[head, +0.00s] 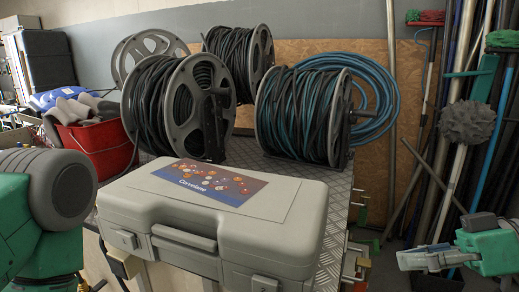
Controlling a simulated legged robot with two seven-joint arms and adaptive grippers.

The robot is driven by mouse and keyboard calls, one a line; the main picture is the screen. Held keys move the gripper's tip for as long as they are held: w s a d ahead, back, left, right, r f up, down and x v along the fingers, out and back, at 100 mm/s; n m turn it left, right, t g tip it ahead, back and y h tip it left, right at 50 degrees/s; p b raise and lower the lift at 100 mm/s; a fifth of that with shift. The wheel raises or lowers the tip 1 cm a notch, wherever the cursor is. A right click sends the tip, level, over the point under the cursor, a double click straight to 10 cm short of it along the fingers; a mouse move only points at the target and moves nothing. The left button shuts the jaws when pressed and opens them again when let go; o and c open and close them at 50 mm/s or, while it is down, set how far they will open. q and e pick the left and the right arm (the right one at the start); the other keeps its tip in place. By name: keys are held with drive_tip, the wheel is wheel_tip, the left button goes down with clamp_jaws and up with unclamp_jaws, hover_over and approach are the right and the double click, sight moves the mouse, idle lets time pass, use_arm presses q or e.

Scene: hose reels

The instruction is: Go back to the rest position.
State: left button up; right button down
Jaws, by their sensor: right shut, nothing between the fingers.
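My right gripper (408,260) is at the lower right of the head view. Its grey fingers point left and are shut, with nothing between them. It is apart from the grey case (300,222), to the right of it. My left arm shows at the lower left as a green and dark grey link, left of the case. My left gripper is outside the view.
The closed case lies on a metal-topped bench (335,215). Behind it stand a grey hose reel (180,105), a black hose reel (238,60) and a blue hose reel (305,110). A red bucket (105,150) is at left. Poles and brooms lean at right.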

drive_tip(key=s+a+f+m+g+h+p, duration=0.1)
drive_tip(key=s+a+f+m+h+p, duration=0.15)
drive_tip(key=f, duration=0.65)
drive_tip(key=s+a+f+m+g+h+p, duration=0.1)
drive_tip(key=s+a+f+m+g+h, duration=0.2)
drive_tip(key=f, duration=0.7)
use_arm(q)
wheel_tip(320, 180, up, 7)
drive_tip(key=p, duration=0.3)
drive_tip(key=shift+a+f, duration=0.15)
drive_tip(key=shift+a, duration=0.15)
use_arm(e)
drive_tip(key=s+d+f+m+t+h, duration=0.1)
drive_tip(key=s+d+f+m+h, duration=0.1)
drive_tip(key=s+d+f+h, duration=0.6)
drive_tip(key=s+d+f, duration=0.2)
drive_tip(key=s+f, duration=0.1)
drive_tip(key=shift+s+d+m, duration=0.25)
drive_tip(key=shift+s+m, duration=0.1)
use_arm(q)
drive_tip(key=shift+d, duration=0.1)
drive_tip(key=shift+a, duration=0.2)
use_arm(e)
drive_tip(key=shift+w+a, duration=0.1)
drive_tip(key=shift+a, duration=0.05)
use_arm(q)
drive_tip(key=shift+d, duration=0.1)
